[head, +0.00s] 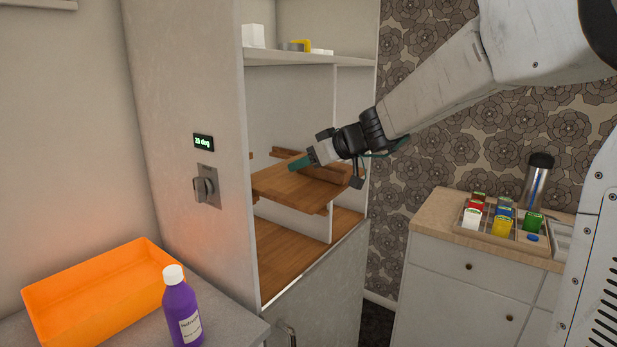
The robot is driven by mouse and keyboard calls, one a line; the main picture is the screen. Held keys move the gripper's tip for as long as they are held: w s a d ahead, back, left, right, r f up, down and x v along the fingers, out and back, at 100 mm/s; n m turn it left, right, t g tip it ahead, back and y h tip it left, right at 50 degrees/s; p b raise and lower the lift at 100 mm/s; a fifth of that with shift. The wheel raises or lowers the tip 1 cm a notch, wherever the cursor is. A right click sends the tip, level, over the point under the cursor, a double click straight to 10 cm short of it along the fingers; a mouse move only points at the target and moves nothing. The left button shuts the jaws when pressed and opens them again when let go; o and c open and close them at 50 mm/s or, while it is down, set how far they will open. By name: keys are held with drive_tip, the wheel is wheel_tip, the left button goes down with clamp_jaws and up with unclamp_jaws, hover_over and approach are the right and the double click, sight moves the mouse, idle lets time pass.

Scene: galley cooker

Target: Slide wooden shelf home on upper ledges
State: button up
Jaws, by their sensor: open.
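The wooden shelf (283,186) lies roughly level inside the tall grey cabinet, above the cabinet's wooden floor. My gripper (300,163) is open and sits just above the shelf's right rear part, with its green fingers pointing left. I cannot tell whether the fingers touch the shelf. A wooden ledge (328,173) runs along the right side near shelf height, partly hidden by my gripper. I cannot tell whether the shelf rests fully on the ledges, as its far edge and left side are partly hidden.
The cabinet's left wall (185,110) carries a knob (205,188) and a display (203,142). A white upper shelf (310,59) holds small items. An orange tray (103,285) and purple bottle (181,309) stand front left. A counter (427,222) with a divided tray of cartons is right.

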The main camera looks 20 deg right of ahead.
clamp_jaws()
drive_tip(key=shift+r, duration=0.1)
